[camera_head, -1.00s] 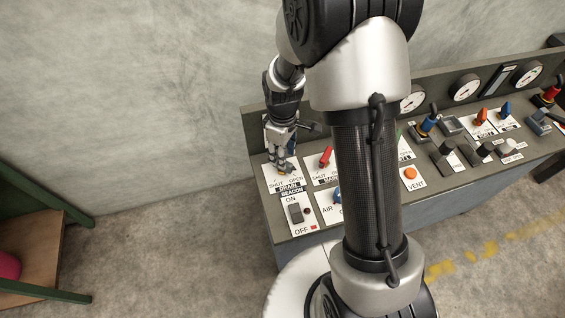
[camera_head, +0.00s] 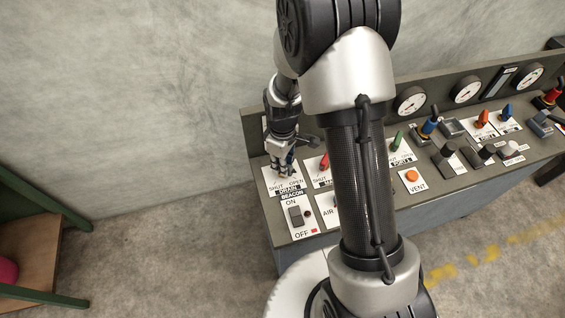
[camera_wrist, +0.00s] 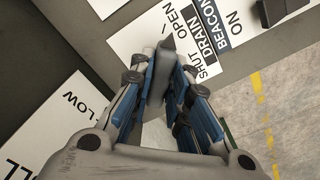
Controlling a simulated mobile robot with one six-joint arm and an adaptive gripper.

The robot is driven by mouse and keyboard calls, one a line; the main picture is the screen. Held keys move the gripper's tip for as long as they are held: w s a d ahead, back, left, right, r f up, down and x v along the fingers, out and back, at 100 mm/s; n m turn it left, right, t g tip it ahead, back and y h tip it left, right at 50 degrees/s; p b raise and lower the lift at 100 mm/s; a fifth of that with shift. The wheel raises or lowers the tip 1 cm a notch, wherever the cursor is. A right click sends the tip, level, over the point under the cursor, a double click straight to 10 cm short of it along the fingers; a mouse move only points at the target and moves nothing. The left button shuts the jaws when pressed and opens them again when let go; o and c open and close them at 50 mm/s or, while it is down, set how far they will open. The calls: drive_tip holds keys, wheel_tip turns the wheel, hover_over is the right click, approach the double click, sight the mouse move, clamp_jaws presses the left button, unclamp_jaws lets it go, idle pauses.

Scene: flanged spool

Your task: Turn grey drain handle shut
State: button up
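The grey drain handle (camera_wrist: 158,82) shows in the wrist view between my gripper's two blue-padded fingers (camera_wrist: 163,72). Its dark tip points towards the OPEN end of the white drain label (camera_wrist: 212,50). Both fingers lie close along the handle's sides and appear shut on it. In the head view my gripper (camera_head: 282,172) reaches down over the drain plate (camera_head: 298,184) at the panel's left end. There the fingers hide most of the handle.
The beacon switch (camera_head: 295,214) is just in front of the drain plate. A red handle (camera_head: 324,161) stands close to the right. The panel's raised back edge (camera_head: 252,130) is behind my gripper. A green-framed shelf (camera_head: 40,235) stands at far left.

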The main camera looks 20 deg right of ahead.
clamp_jaws()
drive_tip(key=shift+m, duration=0.3)
drive_tip(key=m, duration=0.3)
drive_tip(key=shift+m, duration=0.4)
drive_tip(key=m, duration=0.4)
drive_tip(key=shift+m+p, duration=0.3)
drive_tip(key=shift+p, duration=0.05)
drive_tip(key=m, duration=0.4)
drive_tip(key=shift+m, duration=2.5)
drive_tip(key=o, duration=0.5)
unclamp_jaws()
